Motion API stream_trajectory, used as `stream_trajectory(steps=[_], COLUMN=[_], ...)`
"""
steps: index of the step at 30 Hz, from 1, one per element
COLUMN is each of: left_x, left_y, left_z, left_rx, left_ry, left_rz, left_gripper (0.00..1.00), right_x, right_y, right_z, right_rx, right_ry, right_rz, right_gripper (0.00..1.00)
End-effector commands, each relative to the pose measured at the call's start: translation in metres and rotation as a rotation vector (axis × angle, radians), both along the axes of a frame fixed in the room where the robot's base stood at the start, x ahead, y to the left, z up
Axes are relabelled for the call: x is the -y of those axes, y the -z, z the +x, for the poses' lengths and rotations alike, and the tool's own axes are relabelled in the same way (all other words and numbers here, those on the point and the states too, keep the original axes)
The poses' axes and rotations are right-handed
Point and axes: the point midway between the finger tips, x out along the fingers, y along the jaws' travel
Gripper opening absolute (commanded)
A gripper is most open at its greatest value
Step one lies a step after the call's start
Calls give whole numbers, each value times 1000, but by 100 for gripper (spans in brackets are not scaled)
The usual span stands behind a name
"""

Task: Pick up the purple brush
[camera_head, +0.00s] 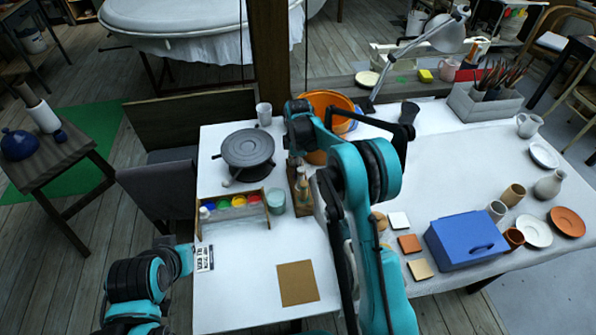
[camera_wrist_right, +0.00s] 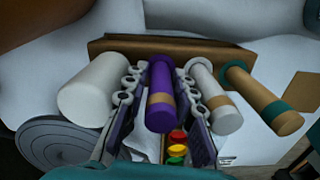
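The purple brush (camera_wrist_right: 161,92) stands in a wooden holder (camera_wrist_right: 200,52) in the right wrist view, its handle end toward the camera. My right gripper (camera_wrist_right: 160,78) has one finger on each side of the purple handle, with narrow gaps seeming to remain. A white-handled brush (camera_wrist_right: 214,98) and a brown-handled brush with a green end (camera_wrist_right: 262,100) stand to its right. In the head view the wooden holder (camera_head: 302,198) is partly behind my right arm, which hides the right gripper. My left gripper (camera_head: 184,258) is low at the left, its fingers unclear.
A pale cup (camera_head: 276,201) and a paint box (camera_head: 236,212) stand left of the holder. A grey turntable (camera_head: 248,149) is behind them. A brown square (camera_head: 297,283) lies in front. A blue box (camera_head: 466,240) and pottery occupy the right side.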

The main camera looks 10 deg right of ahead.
Motion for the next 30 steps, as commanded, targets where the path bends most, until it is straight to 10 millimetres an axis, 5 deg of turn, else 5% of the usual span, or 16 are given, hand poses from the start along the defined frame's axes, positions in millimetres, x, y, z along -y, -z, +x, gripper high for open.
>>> stream_trajectory(steps=[4, 7, 17, 30], left_x=[0, 0, 0, 0], left_y=[-1, -1, -2, -30], left_z=[0, 0, 0, 0], left_rx=[0, 0, 0, 0], left_ry=[0, 0, 0, 0], left_rz=[0, 0, 0, 0], left_gripper=[0, 0, 0, 0], right_x=[0, 0, 0, 0], right_y=[-1, -1, -4, -84], right_z=[0, 0, 0, 0], right_rx=[0, 0, 0, 0], right_ry=[0, 0, 0, 0], right_rz=[0, 0, 0, 0], right_gripper=[23, 0, 0, 0])
